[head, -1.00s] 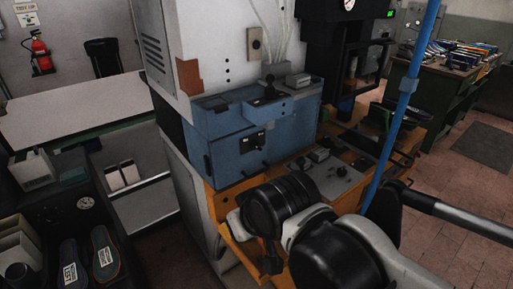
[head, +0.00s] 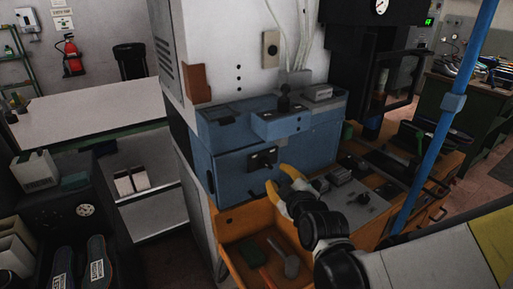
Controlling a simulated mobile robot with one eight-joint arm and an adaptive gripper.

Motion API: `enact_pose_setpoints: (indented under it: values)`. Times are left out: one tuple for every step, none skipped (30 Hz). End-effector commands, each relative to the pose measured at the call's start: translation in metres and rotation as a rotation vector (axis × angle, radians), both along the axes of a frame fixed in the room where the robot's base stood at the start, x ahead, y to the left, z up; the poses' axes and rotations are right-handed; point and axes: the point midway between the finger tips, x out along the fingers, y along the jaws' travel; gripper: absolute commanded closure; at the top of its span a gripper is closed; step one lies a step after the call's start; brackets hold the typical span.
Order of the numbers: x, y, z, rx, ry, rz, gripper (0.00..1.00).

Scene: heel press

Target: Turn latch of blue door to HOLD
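The blue door (head: 236,173) is the front of a blue cabinet (head: 215,133) on an orange bench. A small dark latch (head: 262,159) sits near the top of the door, right of its middle. The latch's setting and any lettering are too small to read. My gripper (head: 280,179) has yellow fingers, just below and to the right of the latch in the picture. The two fingertips show apart with nothing between them. I cannot tell how far the fingers are from the door, and no contact shows.
A lever and a grey box (head: 318,93) are on top of the cabinet. A control panel (head: 352,197) lies to the right. A blue post (head: 440,125) stands further right.

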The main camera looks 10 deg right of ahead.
Motion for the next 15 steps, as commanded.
enact_pose_setpoints:
  values:
    - [0.007, 0.001, -0.004, 0.000, 0.001, 0.001, 0.67]
    - [0.012, 0.001, -0.006, 0.001, 0.001, 0.000, 0.67]
    - [0.020, 0.001, -0.009, 0.000, 0.001, 0.001, 0.67]
    - [0.026, 0.001, -0.011, 0.000, 0.001, 0.001, 0.67]
    - [0.032, 0.001, -0.013, -0.001, 0.001, 0.002, 0.67]
    - [0.040, 0.002, -0.015, 0.000, 0.002, 0.001, 0.67]
    - [0.046, 0.002, -0.017, 0.001, 0.002, 0.000, 0.67]
    - [0.052, 0.002, -0.018, 0.001, 0.002, 0.000, 0.67]
    - [0.059, 0.002, -0.020, 0.002, 0.002, 0.000, 0.67]
    - [0.064, 0.003, -0.022, 0.002, 0.002, 0.000, 0.67]
    - [0.069, 0.003, -0.023, 0.002, 0.002, 0.000, 0.67]
    - [0.075, 0.003, -0.024, 0.001, 0.002, 0.000, 0.67]
    - [0.079, 0.003, -0.025, 0.001, 0.003, 0.001, 0.67]
    - [0.082, 0.003, -0.026, 0.001, 0.003, 0.001, 0.67]
    - [0.086, 0.003, -0.027, 0.001, 0.002, 0.000, 0.67]
